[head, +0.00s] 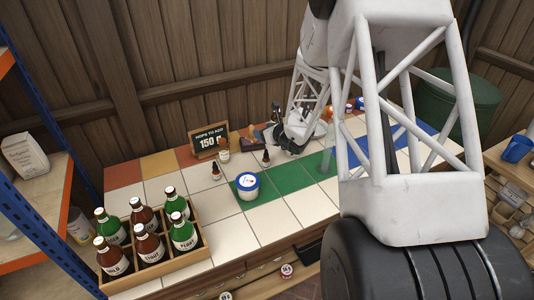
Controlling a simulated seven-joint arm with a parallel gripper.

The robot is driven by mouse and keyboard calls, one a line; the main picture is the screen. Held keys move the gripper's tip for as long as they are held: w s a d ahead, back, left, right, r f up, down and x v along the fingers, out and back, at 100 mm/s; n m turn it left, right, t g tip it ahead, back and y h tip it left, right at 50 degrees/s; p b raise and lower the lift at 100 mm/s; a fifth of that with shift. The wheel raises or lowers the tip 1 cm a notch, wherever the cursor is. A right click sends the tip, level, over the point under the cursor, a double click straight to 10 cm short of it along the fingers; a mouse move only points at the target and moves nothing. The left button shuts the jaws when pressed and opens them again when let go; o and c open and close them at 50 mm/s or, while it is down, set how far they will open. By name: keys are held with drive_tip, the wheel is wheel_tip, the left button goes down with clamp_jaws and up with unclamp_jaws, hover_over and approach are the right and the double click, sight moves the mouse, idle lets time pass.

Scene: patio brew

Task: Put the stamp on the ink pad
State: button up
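My gripper (274,137) is at the far side of the tiled counter, right of the chalkboard sign. It is small and dark here, and its fingers are hard to make out. A brown, block-like thing (249,144) lies just left of it, with a small tan part beside it. A thin dark upright shape (276,113) shows just behind the gripper. I cannot tell for certain which of these is the stamp or the ink pad. My arm hides much of the counter's right side.
A small jar (223,154), two small dark bottles (215,172) (266,159) and a white-and-blue tub (247,187) stand nearby. A wooden crate (165,274) of several bottles fills the front left. White tiles (258,224) right of it are clear.

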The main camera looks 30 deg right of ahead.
drive_tip(key=s+a+r+n+g+y, duration=0.5)
drive_tip(key=s+a+r+n+g, duration=0.2)
drive_tip(key=s+a+r+n, duration=1.15)
drive_tip(key=s+r+n+g+h, duration=0.1)
drive_tip(key=s+n+h, duration=0.2)
drive_tip(key=s, duration=0.5)
drive_tip(key=s+a+r+n+g+h, duration=0.1)
drive_tip(key=s+r+n+h, duration=0.1)
drive_tip(key=s+n, duration=0.4)
drive_tip(key=s+r+n+g+h, duration=0.1)
drive_tip(key=s+n, duration=0.4)
drive_tip(key=s, duration=0.6)
drive_tip(key=r+h, duration=0.1)
drive_tip(key=h, duration=0.1)
drive_tip(key=shift+s+a+r+h, duration=0.25)
drive_tip(key=shift+a+h, duration=0.05)
